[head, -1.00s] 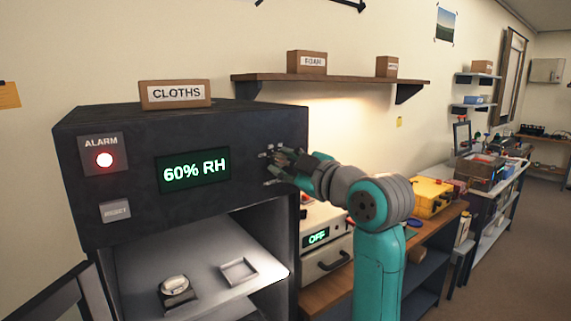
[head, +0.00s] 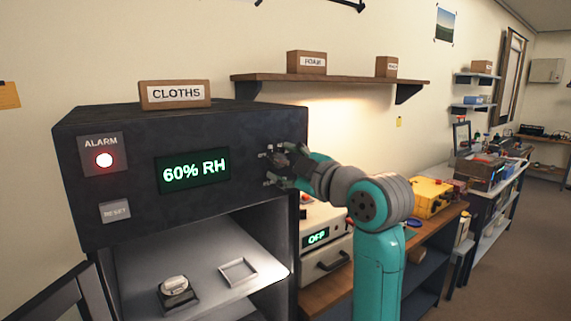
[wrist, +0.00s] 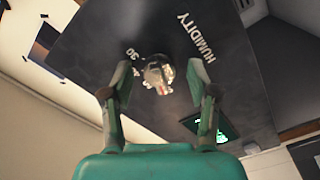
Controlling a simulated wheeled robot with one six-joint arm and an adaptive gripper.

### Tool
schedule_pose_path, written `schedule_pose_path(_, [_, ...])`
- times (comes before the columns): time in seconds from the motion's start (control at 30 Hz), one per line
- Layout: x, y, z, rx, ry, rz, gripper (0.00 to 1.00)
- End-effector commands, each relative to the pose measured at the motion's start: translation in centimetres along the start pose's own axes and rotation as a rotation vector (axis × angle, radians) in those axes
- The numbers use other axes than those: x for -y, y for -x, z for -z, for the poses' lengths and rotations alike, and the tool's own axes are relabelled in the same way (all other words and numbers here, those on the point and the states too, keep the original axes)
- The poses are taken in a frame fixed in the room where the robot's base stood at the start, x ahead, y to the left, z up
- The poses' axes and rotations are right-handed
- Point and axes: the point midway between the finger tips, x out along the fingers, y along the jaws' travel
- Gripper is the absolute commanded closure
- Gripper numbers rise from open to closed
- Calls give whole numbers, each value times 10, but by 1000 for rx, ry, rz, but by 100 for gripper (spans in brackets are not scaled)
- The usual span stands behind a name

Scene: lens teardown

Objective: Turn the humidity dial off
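The humidity dial (wrist: 158,74) is a small, shiny round knob on the dark cabinet face, beside the printed word HUMIDITY and a "30" mark. In the wrist view my gripper (wrist: 158,66) is open, with one finger on each side of the dial and gaps between them. In the head view my gripper (head: 270,165) is at the right end of the cabinet's front panel and largely hides the dial. The green display (head: 194,170) reads 60% RH. It also shows in the wrist view (wrist: 225,128), partly behind a finger.
The dark cabinet (head: 225,125) has a lit red alarm lamp (head: 104,160) and a reset button (head: 115,211). Its open compartment holds a small tray (head: 238,271). A white unit with an OFF display (head: 316,236) stands to the right, below my arm.

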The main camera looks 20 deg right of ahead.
Motion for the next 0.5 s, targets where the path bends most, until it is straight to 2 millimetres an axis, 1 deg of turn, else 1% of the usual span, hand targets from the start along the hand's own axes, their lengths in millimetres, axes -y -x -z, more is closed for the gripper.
schedule_pose_path(0.27, [0,2,0,-1,0,-1,40])
schedule_pose_path(0.37, [-1,10,0,-1,0,-2,40])
schedule_pose_path(0.5, [-1,32,-1,1,0,-4,40])
